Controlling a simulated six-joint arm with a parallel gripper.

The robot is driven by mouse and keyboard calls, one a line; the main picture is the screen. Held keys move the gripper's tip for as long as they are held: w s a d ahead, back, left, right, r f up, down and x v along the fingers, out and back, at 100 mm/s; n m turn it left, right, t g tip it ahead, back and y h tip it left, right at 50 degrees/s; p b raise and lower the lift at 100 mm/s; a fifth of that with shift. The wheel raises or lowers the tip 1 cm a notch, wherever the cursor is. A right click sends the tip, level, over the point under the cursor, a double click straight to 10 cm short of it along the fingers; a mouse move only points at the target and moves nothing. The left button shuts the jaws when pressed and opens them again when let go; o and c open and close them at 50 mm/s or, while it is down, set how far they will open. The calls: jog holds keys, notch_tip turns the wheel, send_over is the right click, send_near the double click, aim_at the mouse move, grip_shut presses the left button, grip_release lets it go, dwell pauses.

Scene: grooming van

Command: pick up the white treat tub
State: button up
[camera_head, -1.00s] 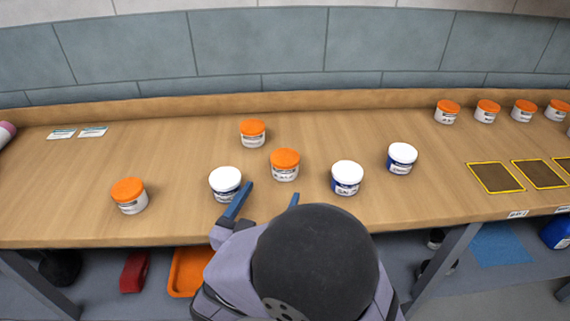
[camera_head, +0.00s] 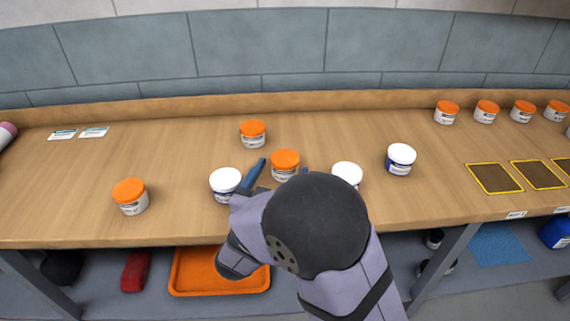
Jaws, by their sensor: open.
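Three tubs with white lids and dark blue-and-white labels stand upright on the wooden bench: a left one (camera_head: 225,182), a middle one (camera_head: 347,172) partly hidden by my arm, and a right one (camera_head: 401,157). My gripper (camera_head: 280,173) is open. Its blue fingers show on either side of a central orange-lidded tub (camera_head: 285,160), whose lower part is hidden. I cannot tell whether the fingers are level with that tub or above it. The left finger is just right of the left white-lidded tub, seemingly apart from it.
Orange-lidded tubs also stand behind (camera_head: 252,131) and at the front left (camera_head: 130,195). Several more line the back right (camera_head: 485,112). Yellow-edged dark pads (camera_head: 494,178) lie at the right. Two cards (camera_head: 94,132) lie at the back left. An orange tray (camera_head: 220,280) is below the bench.

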jog(key=shift+w+d, duration=0.2)
jog(key=shift+w, duration=0.2)
jog(key=c, duration=1.2)
jog(key=shift+r+p, duration=0.15)
jog(key=shift+p, duration=0.2)
jog(key=f+p+v, duration=0.2)
jog(key=p+v, duration=0.3)
jog(key=v, duration=2.7)
notch_tip(320, 180, up, 11)
jog(key=p, duration=1)
jog(key=shift+d+f, duration=0.1)
